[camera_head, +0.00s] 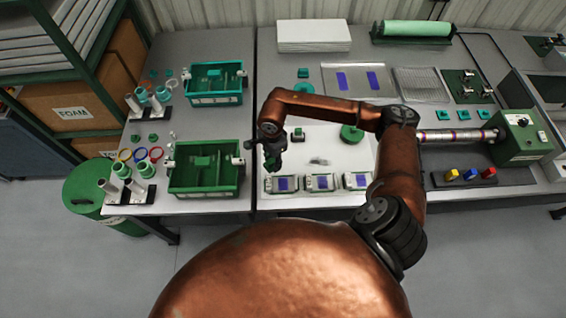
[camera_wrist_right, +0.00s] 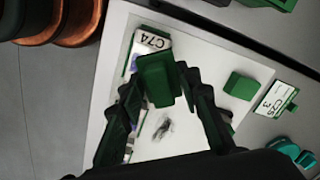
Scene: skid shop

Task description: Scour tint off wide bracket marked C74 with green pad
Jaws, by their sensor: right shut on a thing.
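My right gripper (camera_head: 271,160) is shut on the green pad (camera_wrist_right: 155,82), a dark green block between its fingers in the right wrist view. The wide bracket marked C74 (camera_head: 282,185) is the leftmost of three pale brackets at the front of the white mat. Its C74 label (camera_wrist_right: 154,41) shows just beyond the pad in the right wrist view, with a strip of purple tint beside it. The pad hides part of this bracket. I cannot tell whether the pad touches it. My left gripper is not in view.
Two similar brackets with purple patches, a middle one (camera_head: 320,183) and a right one (camera_head: 356,181), stand to the right. A small green block (camera_wrist_right: 241,85) and a green round thing (camera_head: 352,134) are behind. A green bin (camera_head: 204,190) stands close on the left.

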